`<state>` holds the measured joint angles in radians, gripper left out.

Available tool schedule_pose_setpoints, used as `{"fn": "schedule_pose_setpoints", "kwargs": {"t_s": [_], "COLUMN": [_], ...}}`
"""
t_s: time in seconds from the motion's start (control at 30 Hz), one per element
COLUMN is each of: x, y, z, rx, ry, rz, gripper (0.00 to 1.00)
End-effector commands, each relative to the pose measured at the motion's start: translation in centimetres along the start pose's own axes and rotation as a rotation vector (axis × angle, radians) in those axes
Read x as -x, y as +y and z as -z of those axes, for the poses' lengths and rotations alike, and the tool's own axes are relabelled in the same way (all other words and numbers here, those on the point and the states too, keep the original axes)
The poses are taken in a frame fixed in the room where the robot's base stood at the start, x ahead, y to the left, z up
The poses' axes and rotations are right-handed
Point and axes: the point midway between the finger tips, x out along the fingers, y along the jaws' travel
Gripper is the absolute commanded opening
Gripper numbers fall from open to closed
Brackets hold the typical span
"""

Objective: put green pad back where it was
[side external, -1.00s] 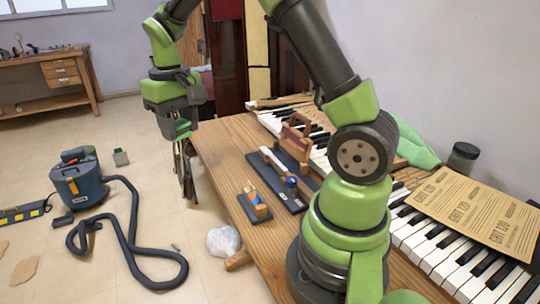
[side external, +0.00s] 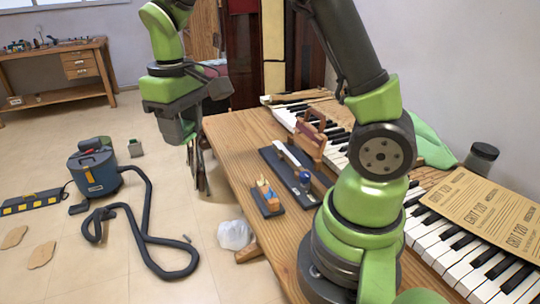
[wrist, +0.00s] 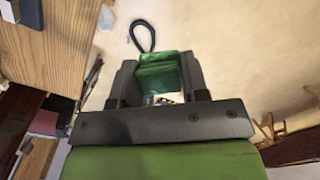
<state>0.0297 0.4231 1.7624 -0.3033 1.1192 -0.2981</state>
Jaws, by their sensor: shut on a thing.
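The green pad (wrist: 158,75) is a bright green block between my fingers in the wrist view. My gripper (wrist: 158,85) is shut on it. In the side view my gripper (side external: 187,135) points down beyond the left edge of the wooden table (side external: 228,147), over the floor. There the pad is mostly hidden by the fingers. A dark-framed stand or leg is partly seen below and behind the gripper, and I cannot tell whether they touch.
The table carries a sanding block (side external: 312,137), a dark tool plate (side external: 285,170), a small wood-topped block (side external: 267,198), a jar (side external: 481,158), piano keys (side external: 450,245) and sandpaper (side external: 485,212). A blue vacuum (side external: 97,175) with a black hose and a plastic bag (side external: 235,235) are on the floor.

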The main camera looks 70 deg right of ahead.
Motion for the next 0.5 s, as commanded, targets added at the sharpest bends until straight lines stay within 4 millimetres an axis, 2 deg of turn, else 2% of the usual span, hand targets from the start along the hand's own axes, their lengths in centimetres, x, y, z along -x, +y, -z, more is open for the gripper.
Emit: {"fn": "schedule_pose_setpoints", "kwargs": {"t_s": [0.17, 0.27, 0.4, 0.5], "x": [-2.4, -4.4, -7.1, -8.8], "y": [5.5, 9.9, 15.8, 19.1], "z": [2.3, 3.3, 3.4, 2.9], "rx": [-0.194, -0.338, -0.519, -0.621], "ry": [-0.005, -0.005, -0.003, -0.003], "rz": [0.0, 0.0, -0.001, -0.001], "gripper": [0.22, 0.22, 0.22, 0.22]}}
